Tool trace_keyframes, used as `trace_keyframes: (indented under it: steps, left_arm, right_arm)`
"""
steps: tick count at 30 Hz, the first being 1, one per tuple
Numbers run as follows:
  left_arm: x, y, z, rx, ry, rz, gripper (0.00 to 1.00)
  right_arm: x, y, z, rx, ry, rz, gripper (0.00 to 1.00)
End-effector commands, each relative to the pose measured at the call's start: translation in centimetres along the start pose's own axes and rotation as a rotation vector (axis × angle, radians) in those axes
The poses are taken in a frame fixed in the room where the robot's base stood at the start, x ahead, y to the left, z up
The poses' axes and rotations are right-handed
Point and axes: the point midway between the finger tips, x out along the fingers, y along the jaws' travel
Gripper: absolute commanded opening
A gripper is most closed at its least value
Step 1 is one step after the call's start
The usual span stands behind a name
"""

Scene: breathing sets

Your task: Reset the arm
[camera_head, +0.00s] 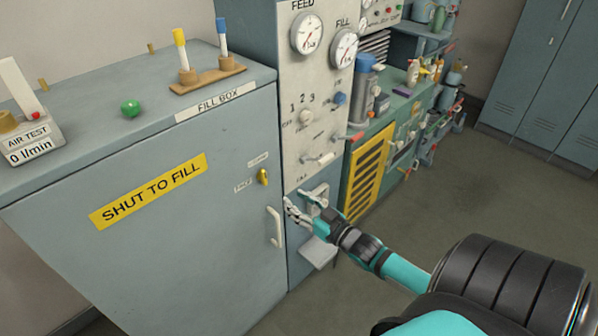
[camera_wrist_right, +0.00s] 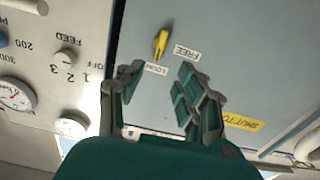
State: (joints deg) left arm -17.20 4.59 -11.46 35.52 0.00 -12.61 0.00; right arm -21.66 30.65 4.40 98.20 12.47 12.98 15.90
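My right gripper (camera_head: 300,205) is in front of the lower part of the gauge panel, just right of the fill box door handle (camera_head: 274,227). In the wrist view the right gripper (camera_wrist_right: 160,95) has its fingers spread apart with nothing between them. The yellow latch (camera_head: 263,177) on the grey fill box (camera_head: 150,255) is above and left of the gripper. The latch (camera_wrist_right: 160,43) also shows beyond the fingers in the wrist view, beside labels reading LOCK and FREE. My left gripper is not in view.
The gauge panel (camera_head: 310,90) carries dials, a selector knob (camera_head: 306,117) and levers. A tube rack (camera_head: 208,78), a green knob (camera_head: 130,108) and an air test unit (camera_head: 28,140) are on the box top. A green workbench (camera_head: 400,110) stands behind. Floor at right is clear.

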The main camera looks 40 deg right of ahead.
Motion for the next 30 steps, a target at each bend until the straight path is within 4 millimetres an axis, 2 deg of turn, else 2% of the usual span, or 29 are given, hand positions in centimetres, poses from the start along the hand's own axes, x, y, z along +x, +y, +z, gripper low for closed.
trace_keyframes:
  steps: [17, 20, 23, 26, 30]
  left_arm:
    - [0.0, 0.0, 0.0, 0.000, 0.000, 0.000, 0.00]
    - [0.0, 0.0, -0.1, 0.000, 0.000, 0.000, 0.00]
    - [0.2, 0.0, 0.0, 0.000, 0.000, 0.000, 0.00]
    - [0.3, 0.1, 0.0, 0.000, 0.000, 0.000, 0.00]
    - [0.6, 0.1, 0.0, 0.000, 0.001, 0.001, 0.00]
  right_arm:
    - [-0.3, 0.0, 0.0, 0.001, 0.000, 0.001, 0.36]
    - [-0.4, 0.1, 0.9, 0.002, -0.017, 0.007, 0.36]
    - [-1.0, 0.3, 4.2, 0.004, -0.084, 0.031, 0.36]
    - [-2.4, 0.3, 10.2, 0.003, -0.207, 0.065, 0.36]
    - [-6.2, -0.8, 20.2, -0.001, -0.431, 0.102, 0.36]
